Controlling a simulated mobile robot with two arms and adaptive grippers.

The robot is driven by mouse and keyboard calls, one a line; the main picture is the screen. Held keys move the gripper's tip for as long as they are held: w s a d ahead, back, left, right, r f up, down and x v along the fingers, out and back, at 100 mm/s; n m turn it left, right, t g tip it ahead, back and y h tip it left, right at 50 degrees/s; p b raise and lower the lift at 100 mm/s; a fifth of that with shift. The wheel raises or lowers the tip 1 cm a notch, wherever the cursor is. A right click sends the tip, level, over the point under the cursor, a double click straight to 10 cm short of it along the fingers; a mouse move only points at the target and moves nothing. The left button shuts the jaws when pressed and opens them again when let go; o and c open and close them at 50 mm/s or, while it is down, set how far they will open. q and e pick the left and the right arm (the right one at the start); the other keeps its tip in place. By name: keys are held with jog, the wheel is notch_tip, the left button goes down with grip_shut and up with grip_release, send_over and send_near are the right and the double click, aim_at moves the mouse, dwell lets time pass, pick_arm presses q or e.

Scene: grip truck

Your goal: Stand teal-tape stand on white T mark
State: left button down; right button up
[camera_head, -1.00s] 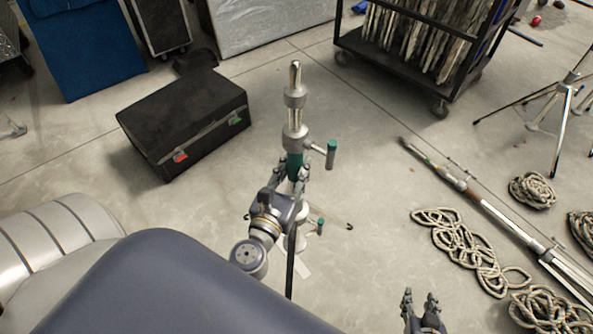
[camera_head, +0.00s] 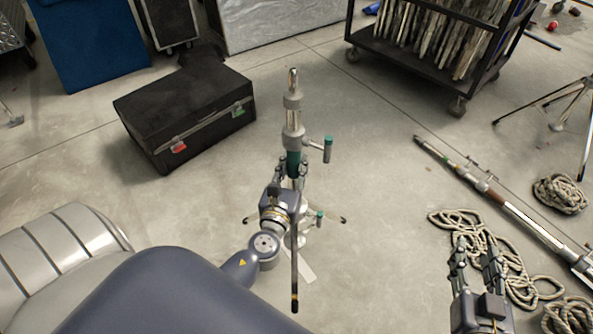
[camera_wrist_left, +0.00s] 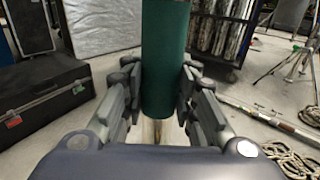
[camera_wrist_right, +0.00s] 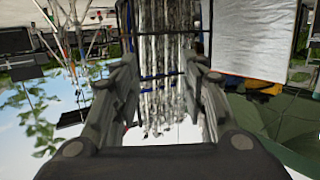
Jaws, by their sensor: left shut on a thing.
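The teal-tape stand (camera_head: 293,125) is upright in the middle of the head view, a chrome and grey column with a green-handled side knob. My left gripper (camera_head: 291,175) is shut around its teal band, which fills the middle of the left wrist view (camera_wrist_left: 165,60). Dark-tipped legs spread low down beside my wrist. A white strip of the T mark (camera_head: 305,270) shows on the floor just below the stand's base; my arm hides part of this area. I cannot tell whether the feet touch the floor. My right gripper (camera_head: 475,258) is open and empty at lower right.
A black case (camera_head: 185,115) lies at left. A wheeled cart (camera_head: 410,60) stands at back right. A long pole (camera_head: 500,200), coiled ropes (camera_head: 460,230) and a tripod (camera_head: 575,100) occupy the right. Bare floor lies between case, cart and pole.

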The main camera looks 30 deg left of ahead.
aim_at(289, 178)
pick_arm(q)
jog(key=shift+y, duration=0.3)
jog(key=f+b, duration=0.1)
jog(key=w+a+f+b, duration=0.1)
jog(key=f+b, duration=0.1)
jog(key=shift+w+a+f, duration=0.2)
jog(key=shift+a+f, duration=0.05)
jog(key=shift+f, duration=0.1)
jog(key=shift+w+a+f+n+b, duration=0.15)
jog(key=shift+a+f+b, duration=0.05)
jog(key=shift+f+b, duration=0.5)
jog(key=shift+w+a+f+n+b, duration=0.1)
jog(key=shift+a+f+n+b, duration=0.05)
jog(key=shift+f+b, duration=0.85)
jog(key=shift+f, duration=0.05)
jog(key=shift+f+b, duration=0.35)
jog(key=shift+b, duration=0.05)
pick_arm(e)
jog(key=s+r+t+y, duration=0.1)
jog(key=s+r+t, duration=0.2)
jog(key=r, duration=0.6)
jog(key=s+r+t+y, duration=0.2)
jog(key=s+r+t, duration=0.1)
jog(key=r+t, duration=0.4)
jog(key=shift+s+a+r+y, duration=0.2)
jog(key=shift+r+y, duration=0.1)
jog(key=shift+r, duration=0.7)
jog(key=shift+w, duration=0.2)
jog(key=shift+w+f, duration=0.2)
jog(key=shift+f, duration=0.1)
